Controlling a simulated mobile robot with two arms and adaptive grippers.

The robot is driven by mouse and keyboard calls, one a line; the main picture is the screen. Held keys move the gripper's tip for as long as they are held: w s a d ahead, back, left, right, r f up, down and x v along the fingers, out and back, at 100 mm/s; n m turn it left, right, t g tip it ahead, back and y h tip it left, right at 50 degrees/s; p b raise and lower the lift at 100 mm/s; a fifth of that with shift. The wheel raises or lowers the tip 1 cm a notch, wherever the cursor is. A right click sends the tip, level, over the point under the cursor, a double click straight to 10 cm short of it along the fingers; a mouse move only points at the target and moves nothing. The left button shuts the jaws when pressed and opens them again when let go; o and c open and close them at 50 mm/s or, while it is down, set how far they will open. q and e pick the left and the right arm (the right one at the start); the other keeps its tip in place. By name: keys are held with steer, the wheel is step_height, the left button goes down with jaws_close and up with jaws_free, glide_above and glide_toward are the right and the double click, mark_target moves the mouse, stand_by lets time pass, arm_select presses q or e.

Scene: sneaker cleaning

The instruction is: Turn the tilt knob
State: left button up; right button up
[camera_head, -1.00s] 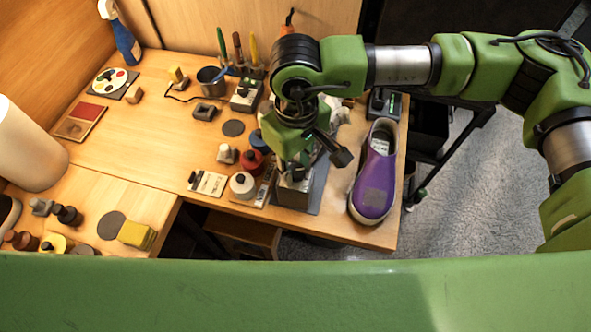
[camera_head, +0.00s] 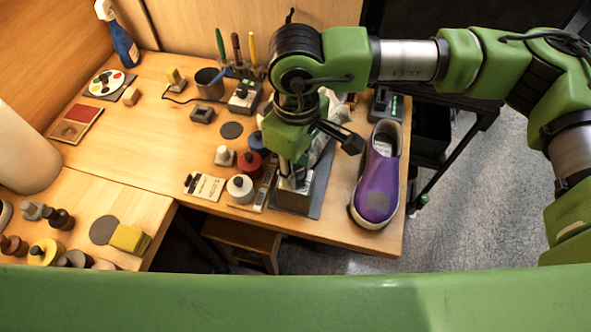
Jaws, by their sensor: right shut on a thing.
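My right gripper (camera_head: 293,176) points down at a grey block-like stand (camera_head: 294,200) near the table's front edge. Its fingers are shut on a small part at the top of this stand, where the tilt knob would be. The knob itself is hidden by the fingers and wrist, so its angle cannot be told. My left gripper is not in view.
A purple slip-on shoe (camera_head: 379,176) lies close to the right of the stand. Red (camera_head: 249,163) and white (camera_head: 239,187) round containers stand close to its left. A dark cup (camera_head: 211,84) and a spray bottle (camera_head: 124,44) are farther back. The table's middle left is clear.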

steer(key=shift+f+n+b, duration=0.2)
steer(key=shift+n+b, duration=0.85)
steer(key=shift+n, duration=0.15)
steer(key=shift+r+n+b, duration=0.1)
steer(key=shift+n+b, duration=0.3)
steer(key=shift+n, duration=0.2)
steer(key=shift+s, duration=0.1)
steer(key=o, duration=0.8)
steer(key=shift+o, duration=0.2)
